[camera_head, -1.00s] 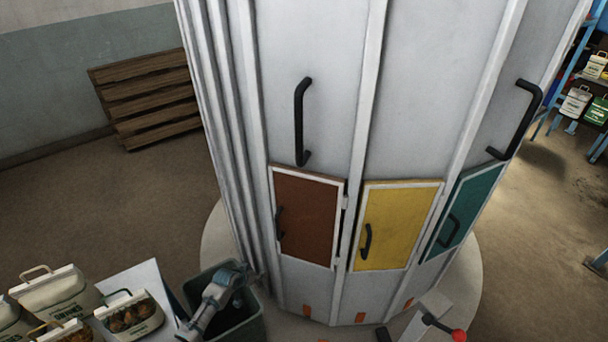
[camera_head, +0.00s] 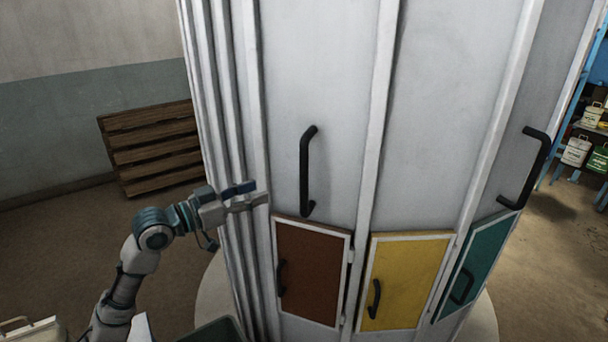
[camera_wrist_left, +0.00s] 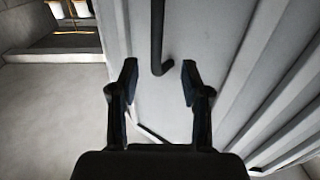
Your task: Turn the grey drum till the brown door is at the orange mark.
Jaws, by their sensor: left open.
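The grey drum (camera_head: 310,60) fills the middle of the head view. Low on it are the brown door (camera_head: 312,270), a yellow door (camera_head: 405,280) and a teal door (camera_head: 472,270), left to right. A black bar handle (camera_head: 307,170) stands above the brown door; its lower end also shows in the left wrist view (camera_wrist_left: 157,40). My left gripper (camera_head: 258,194) is open and empty, left of this handle and apart from it. In the left wrist view, its fingers (camera_wrist_left: 159,68) point toward the handle's lower end. The orange mark is not in view.
Another black handle (camera_head: 527,168) is on the drum's right side. A wooden slatted pallet (camera_head: 150,145) leans at the left wall. A dark bin (camera_head: 215,332) shows at the bottom edge.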

